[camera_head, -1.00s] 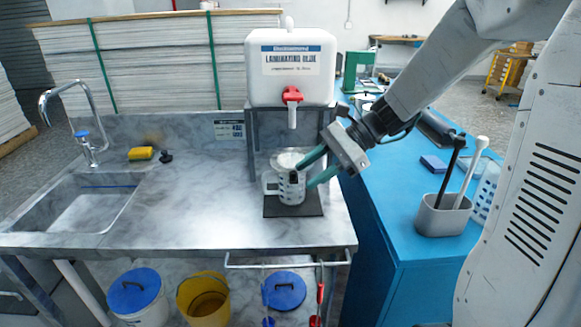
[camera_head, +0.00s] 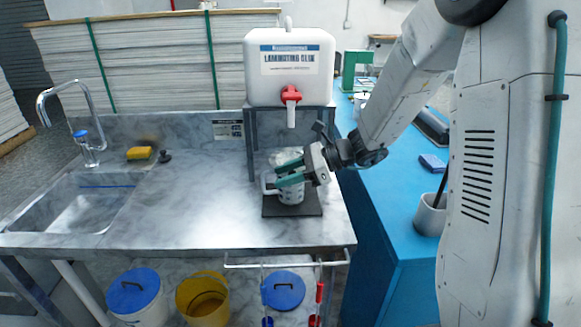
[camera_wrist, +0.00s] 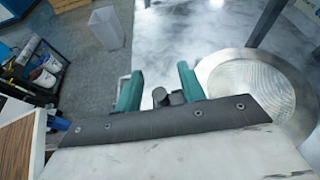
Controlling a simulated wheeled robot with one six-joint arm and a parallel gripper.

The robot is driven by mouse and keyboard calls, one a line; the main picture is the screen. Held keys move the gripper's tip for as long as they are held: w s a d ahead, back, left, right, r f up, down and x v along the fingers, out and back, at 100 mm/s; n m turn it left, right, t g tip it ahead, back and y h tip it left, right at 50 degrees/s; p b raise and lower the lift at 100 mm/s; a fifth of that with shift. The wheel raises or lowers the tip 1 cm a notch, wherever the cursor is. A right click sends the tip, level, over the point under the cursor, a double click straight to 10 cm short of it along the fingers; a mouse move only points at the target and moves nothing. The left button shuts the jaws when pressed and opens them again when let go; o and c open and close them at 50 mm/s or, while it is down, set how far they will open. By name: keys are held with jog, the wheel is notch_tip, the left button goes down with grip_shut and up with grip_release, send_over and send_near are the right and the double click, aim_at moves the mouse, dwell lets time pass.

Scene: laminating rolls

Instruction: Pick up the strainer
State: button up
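The strainer (camera_head: 287,157) appears as a pale round shape on top of the clear measuring jug (camera_head: 291,194) under the dispenser tap. In the wrist view its round mesh and wide metal rim (camera_wrist: 258,92) fill the right side. My gripper (camera_head: 279,183) reaches in from the right, its teal fingers in front of the jug's upper part. In the wrist view my gripper (camera_wrist: 160,73) has its fingers apart, with a short dark piece (camera_wrist: 168,97) between them, probably the strainer's handle end. I see a gap on its left side. The fingers partly hide the jug and strainer in the head view.
A white glue container (camera_head: 290,75) with a red tap (camera_head: 290,95) stands on a frame right above the jug. The jug stands on a dark mat (camera_head: 311,211). A blue bench (camera_head: 390,235) is right.

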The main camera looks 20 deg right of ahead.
grip_shut()
dwell(0.3)
